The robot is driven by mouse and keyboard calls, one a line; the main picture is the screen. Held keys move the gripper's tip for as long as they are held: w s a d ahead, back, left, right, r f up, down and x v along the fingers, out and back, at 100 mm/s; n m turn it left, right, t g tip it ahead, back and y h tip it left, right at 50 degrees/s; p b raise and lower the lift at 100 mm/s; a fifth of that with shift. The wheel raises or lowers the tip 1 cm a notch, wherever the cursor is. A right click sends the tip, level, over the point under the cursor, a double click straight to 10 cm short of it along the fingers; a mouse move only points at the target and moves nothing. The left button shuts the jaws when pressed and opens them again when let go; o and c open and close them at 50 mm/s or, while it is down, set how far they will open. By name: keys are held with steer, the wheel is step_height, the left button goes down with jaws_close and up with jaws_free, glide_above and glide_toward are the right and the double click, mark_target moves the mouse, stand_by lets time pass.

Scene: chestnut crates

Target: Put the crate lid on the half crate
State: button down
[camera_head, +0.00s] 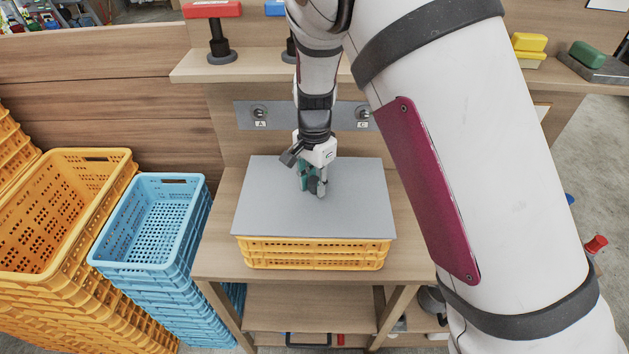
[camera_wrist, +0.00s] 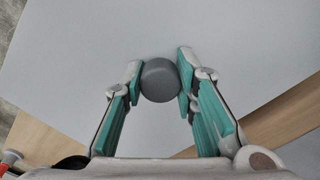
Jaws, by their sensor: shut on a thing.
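The crate lid (camera_head: 275,205) is a flat grey panel with a round grey knob (camera_wrist: 159,80) that shows in the wrist view. It lies over the yellow half crate (camera_head: 315,254) on the wooden table and hides the crate's top opening. The lid looks roughly level and overhangs the crate at the sides. I cannot tell whether it touches the rim all round. My gripper (camera_head: 314,190) is above the lid, shut on its knob. In the wrist view the gripper's teal-padded fingers (camera_wrist: 160,82) stand on both sides of the knob.
Stacked blue crates (camera_head: 190,262) and yellow crates (camera_head: 75,262) stand left of the wooden table (camera_head: 220,255). A shelf (camera_head: 262,66) with coloured items is behind, above a hook panel (camera_head: 245,115) marked A and C. My arm covers much of the right side.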

steer(key=c, duration=1.2)
jaws_free()
step_height(320, 180, up, 12)
steer(key=s+d+r+n+t+y, duration=0.1)
steer(key=s+d+r+n, duration=0.1)
steer(key=s+d+r, duration=0.4)
steer(key=s+d+r+n+t+b, duration=0.1)
steer(key=s+d+r+n+t, duration=0.1)
steer(key=s+d, duration=0.4)
steer(key=s+d+r+n+t+h+b, duration=0.1)
steer(key=s+d+r+n, duration=0.3)
steer(key=s, duration=0.6)
steer(key=shift+s+d+r+n+t, duration=0.3)
steer(key=shift+d+n+t, duration=0.45)
steer(key=shift+d, duration=0.3)
